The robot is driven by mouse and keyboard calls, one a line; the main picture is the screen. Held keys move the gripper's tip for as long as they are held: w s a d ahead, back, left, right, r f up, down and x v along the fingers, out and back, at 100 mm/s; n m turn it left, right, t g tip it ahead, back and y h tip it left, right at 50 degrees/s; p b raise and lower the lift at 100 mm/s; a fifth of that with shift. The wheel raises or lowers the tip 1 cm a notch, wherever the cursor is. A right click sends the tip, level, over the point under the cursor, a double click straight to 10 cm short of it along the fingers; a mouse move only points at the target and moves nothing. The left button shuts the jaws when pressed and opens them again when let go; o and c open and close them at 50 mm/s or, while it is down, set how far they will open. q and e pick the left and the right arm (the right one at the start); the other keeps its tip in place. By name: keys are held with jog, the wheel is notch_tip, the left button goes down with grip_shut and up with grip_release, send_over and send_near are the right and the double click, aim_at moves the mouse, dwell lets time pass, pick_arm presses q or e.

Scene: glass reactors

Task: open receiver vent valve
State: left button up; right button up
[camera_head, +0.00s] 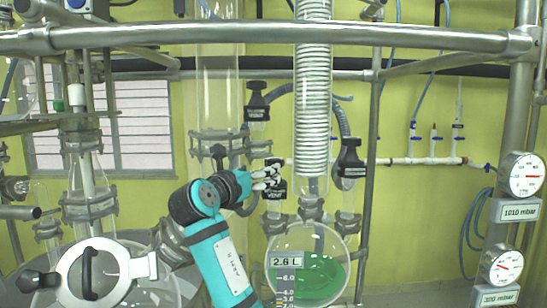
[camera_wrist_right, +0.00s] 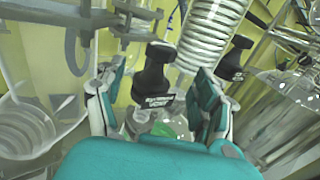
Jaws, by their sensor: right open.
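In the right wrist view a labelled black handle (camera_wrist_right: 154,78) stands upright between the two open fingers, with visible gaps on both sides. The label is too blurred to read surely. My left gripper is not in view.
Other black valve handles are close by, one above (camera_head: 257,101) and one to the right (camera_head: 350,158). A coiled glass condenser (camera_head: 313,90) stands behind the gripper. A metal rail (camera_head: 260,36) crosses above. Pressure gauges (camera_head: 521,175) are at the right.

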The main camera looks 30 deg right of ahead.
aim_at(274, 162)
jog(key=p+x, duration=0.3)
jog(key=x, duration=0.5)
jog(key=shift+r, duration=0.1)
jog(key=shift+x, duration=0.85)
jog(key=shift+a, duration=0.1)
jog(key=c, duration=0.4)
jog(key=shift+s, duration=0.1)
jog(key=c, duration=0.8)
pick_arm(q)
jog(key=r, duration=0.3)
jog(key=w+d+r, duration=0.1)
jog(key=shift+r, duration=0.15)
pick_arm(e)
jog(key=shift+n+t+y, duration=0.3)
jog(key=shift+t, duration=0.3)
